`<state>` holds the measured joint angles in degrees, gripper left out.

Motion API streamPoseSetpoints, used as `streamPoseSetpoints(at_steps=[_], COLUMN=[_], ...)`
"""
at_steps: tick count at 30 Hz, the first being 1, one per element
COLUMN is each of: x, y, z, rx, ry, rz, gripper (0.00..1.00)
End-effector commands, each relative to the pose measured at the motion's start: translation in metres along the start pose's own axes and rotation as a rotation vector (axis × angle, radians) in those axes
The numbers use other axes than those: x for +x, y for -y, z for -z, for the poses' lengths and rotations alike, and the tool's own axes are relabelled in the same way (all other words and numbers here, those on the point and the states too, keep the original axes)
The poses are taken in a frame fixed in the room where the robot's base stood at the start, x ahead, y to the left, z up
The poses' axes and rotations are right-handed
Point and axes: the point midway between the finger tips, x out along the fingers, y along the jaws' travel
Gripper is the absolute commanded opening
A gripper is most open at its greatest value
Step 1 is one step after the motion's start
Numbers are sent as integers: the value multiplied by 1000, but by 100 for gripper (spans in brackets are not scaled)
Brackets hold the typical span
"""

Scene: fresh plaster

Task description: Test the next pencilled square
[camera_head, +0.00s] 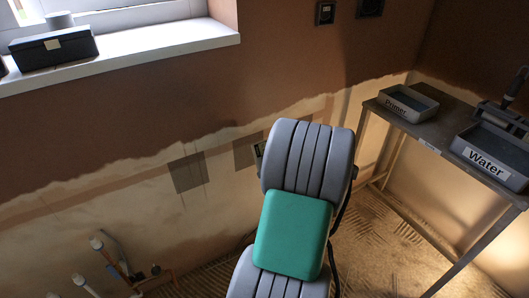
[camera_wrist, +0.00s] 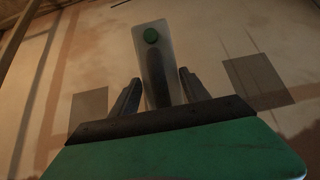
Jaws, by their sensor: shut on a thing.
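My gripper (camera_wrist: 157,90) is shut on a slim grey handheld tool (camera_wrist: 153,60) with a round green button, seen in the wrist view between the two dark fingers. In the wrist view one grey square (camera_wrist: 88,112) lies on the wall to the left of the tool and another grey square (camera_wrist: 257,81) to its right. The head view shows a grey square (camera_head: 187,173) and a second one (camera_head: 246,153) on the pale band of wall, left of my arm. My arm hides most of my gripper there. I cannot tell whether the tool touches the wall.
A metal bench (camera_head: 448,127) at the right holds a "Primer" tray (camera_head: 397,114) and a "Water" tray (camera_head: 478,165). A dark box (camera_head: 53,48) and a pale cup (camera_head: 59,19) stand on the windowsill (camera_head: 150,47). Capped pipes (camera_head: 103,252) rise at lower left.

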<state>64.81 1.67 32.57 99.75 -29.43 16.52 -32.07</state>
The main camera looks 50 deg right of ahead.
Motion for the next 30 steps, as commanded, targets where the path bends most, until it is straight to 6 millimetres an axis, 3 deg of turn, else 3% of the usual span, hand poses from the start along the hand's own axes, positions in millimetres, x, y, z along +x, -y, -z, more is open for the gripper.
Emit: streamPoseSetpoints(at_steps=[5, 18, 30], x=[-8, -71, -71], y=[0, 2, 5], z=[5, 0, -5], rx=[-2, 6, 5], ry=[18, 360, 399], rz=[0, 3, 3], gripper=[3, 3, 3])
